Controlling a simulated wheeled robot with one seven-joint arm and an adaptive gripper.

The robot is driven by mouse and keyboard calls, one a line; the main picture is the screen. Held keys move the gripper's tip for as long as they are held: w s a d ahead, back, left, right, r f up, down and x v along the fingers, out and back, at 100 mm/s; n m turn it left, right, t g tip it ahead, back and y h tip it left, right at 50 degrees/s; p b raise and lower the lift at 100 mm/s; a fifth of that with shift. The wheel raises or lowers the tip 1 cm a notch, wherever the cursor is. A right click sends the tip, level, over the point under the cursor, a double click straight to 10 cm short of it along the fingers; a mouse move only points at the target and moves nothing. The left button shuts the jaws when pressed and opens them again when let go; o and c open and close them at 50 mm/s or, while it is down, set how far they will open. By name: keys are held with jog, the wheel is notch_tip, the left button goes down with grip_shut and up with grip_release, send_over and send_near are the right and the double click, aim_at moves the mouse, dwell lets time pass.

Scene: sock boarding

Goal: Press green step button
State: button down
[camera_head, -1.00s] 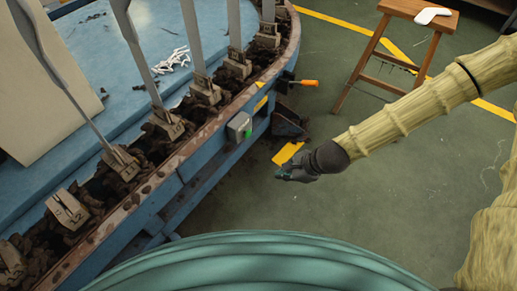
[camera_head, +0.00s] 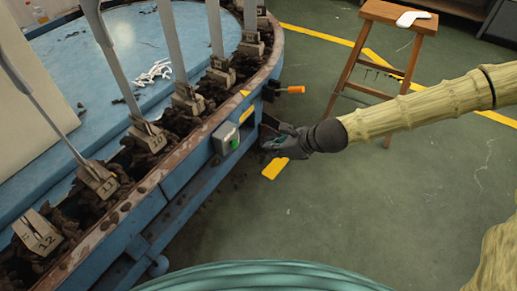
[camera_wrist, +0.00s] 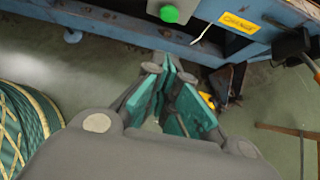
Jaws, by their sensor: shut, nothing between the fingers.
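The green step button (camera_head: 235,144) sits on a small grey box (camera_head: 224,136) on the outer side of the blue round table (camera_head: 180,178). In the wrist view the green button (camera_wrist: 169,14) shows at the top, just beyond my fingertips. My gripper (camera_head: 266,146) is shut and empty, to the right of the button and apart from it. In the wrist view the teal-padded fingers of my gripper (camera_wrist: 170,72) point toward the table side. Nothing hides the button in either view.
An orange-handled lever (camera_head: 292,90) sticks out from the table side beyond the box. A yellow label (camera_wrist: 239,23) is right of the button in the wrist view. A wooden stool (camera_head: 396,14) with a white item stands at back right. Grey upright boards line the table rim.

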aim_at(234, 144)
jog(key=w+a+r+b+x, duration=0.1)
jog(key=r+b+x, duration=0.1)
jog(key=x, duration=1)
jog(key=shift+a+b, duration=0.4)
jog(key=shift+b, duration=0.5)
jog(key=shift+w, duration=0.1)
